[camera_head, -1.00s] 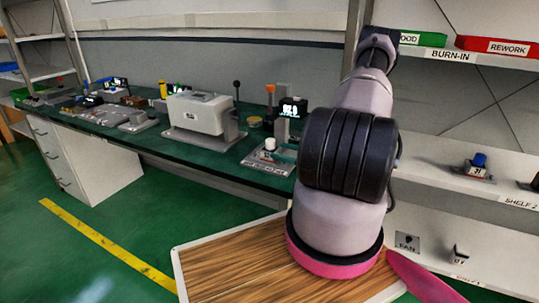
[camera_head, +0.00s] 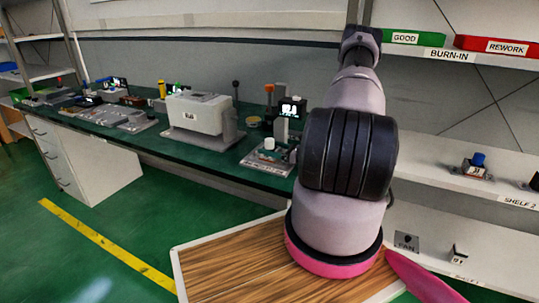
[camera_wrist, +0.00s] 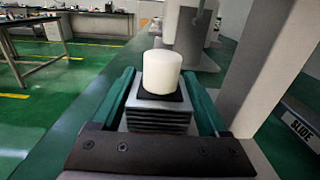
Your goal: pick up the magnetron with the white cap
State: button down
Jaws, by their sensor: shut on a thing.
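The magnetron with the white cap (camera_wrist: 160,73) stands between my fingers in the wrist view. Its white cylinder cap sits on a dark square plate above a stack of grey fins. My gripper (camera_wrist: 159,88) has teal fingers on both sides of the fins, shut on the magnetron. The magnetron's underside is hidden by my gripper's dark crossbar. In the head view, a small white cap (camera_head: 269,143) shows at a bench fixture left of my arm; I cannot tell whether it is the same one. My gripper is not clearly visible there.
A grey column (camera_wrist: 268,75) rises close on the right in the wrist view, beside a SLIDE label (camera_wrist: 301,132). A white boxy unit (camera_head: 198,112) stands on the green bench (camera_head: 225,168). Shelves at right hold a blue-capped part (camera_head: 478,161) and GOOD and REWORK bins.

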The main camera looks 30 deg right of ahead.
aim_at(270, 139)
jog(key=shift+r, duration=0.1)
jog(key=shift+r, duration=1.5)
jog(key=shift+s+d+r, duration=0.1)
jog(key=shift+d+r, duration=0.05)
jog(key=shift+r, duration=0.1)
jog(key=v, duration=1.7)
jog(key=shift+s+d, duration=0.25)
jog(key=shift+s, duration=0.1)
